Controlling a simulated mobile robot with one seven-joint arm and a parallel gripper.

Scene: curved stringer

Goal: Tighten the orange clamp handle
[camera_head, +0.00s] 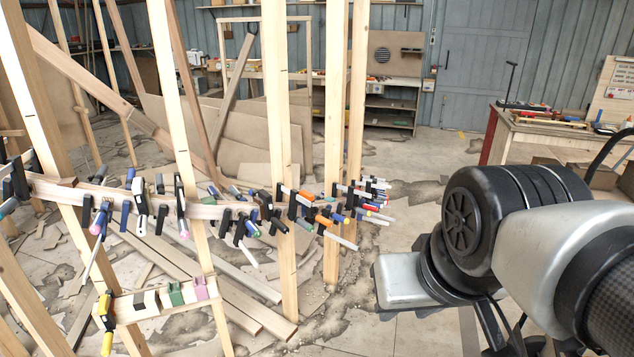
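Many bar clamps grip a curved wooden stringer (60,188) that runs between upright posts. Two orange clamp handles show in the right-hand cluster: a lower orange handle (323,220) and an upper orange handle (306,195), close together between two posts. I cannot tell which one is meant, or how tight either clamp is. My arm is at the lower right, well apart from the clamps. Dark slim parts under its wrist, perhaps of my gripper (497,328), run off the bottom edge. The fingertips are not visible and nothing held can be seen.
Upright posts (278,130) stand close to the clamps. Loose boards (245,275) lie on the floor below. A lower rail with small clamps (165,297) is at the lower left. A workbench (560,135) stands at the right. The floor right of the clamps is mostly clear.

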